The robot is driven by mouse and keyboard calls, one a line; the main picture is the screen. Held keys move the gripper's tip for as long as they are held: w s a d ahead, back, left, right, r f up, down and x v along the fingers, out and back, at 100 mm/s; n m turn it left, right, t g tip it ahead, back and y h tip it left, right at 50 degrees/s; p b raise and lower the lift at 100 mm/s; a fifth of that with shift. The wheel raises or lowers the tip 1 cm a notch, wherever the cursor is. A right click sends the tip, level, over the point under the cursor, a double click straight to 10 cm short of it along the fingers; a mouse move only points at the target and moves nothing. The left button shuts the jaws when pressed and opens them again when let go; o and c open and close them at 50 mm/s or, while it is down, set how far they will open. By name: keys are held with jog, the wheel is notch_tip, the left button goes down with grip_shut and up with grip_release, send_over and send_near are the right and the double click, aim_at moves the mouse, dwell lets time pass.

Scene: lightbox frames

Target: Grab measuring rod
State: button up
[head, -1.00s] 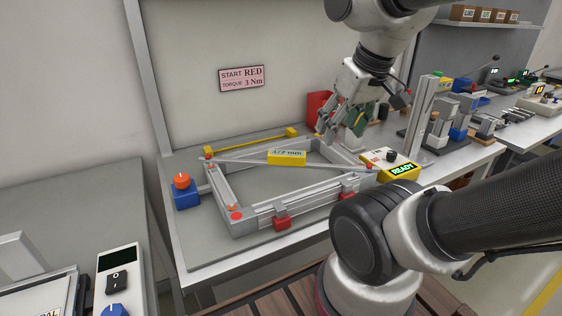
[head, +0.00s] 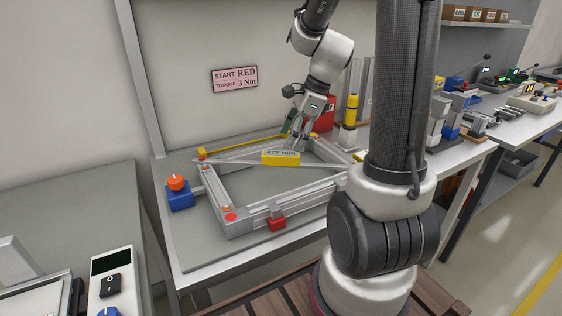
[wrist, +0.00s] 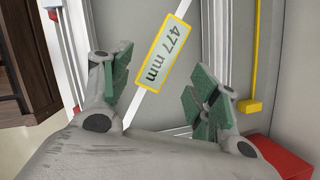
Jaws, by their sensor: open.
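The measuring rod (head: 280,158) is a thin pale bar with a yellow-rimmed display reading 477 mm. It lies diagonally across the grey aluminium frame (head: 290,201). My gripper (head: 297,136) is open and empty above the frame's back part, behind the display in the head view. In the wrist view the rod's display (wrist: 163,51) shows ahead of my gripper (wrist: 160,97), and the rod runs between the two green-padded fingers. The rod's near end is hidden by the gripper body. My arm hides the frame's right corner in the head view.
A yellow bar (head: 240,144) with end blocks lies behind the frame; it also shows in the wrist view (wrist: 253,62). A red block (head: 325,113) and a yellow tool (head: 351,110) stand right of the gripper. A blue box with an orange knob (head: 178,193) sits left.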

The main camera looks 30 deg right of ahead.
aim_at(282, 153)
jog(key=shift+w+m, duration=0.15)
jog(key=shift+m, duration=0.95)
jog(key=shift+w+a+f, duration=0.1)
jog(key=shift+a+f, duration=0.05)
jog(key=shift+f, duration=0.2)
jog(key=x, duration=0.7)
jog(key=shift+a, duration=0.1)
grip_shut()
jog(key=shift+r, duration=0.1)
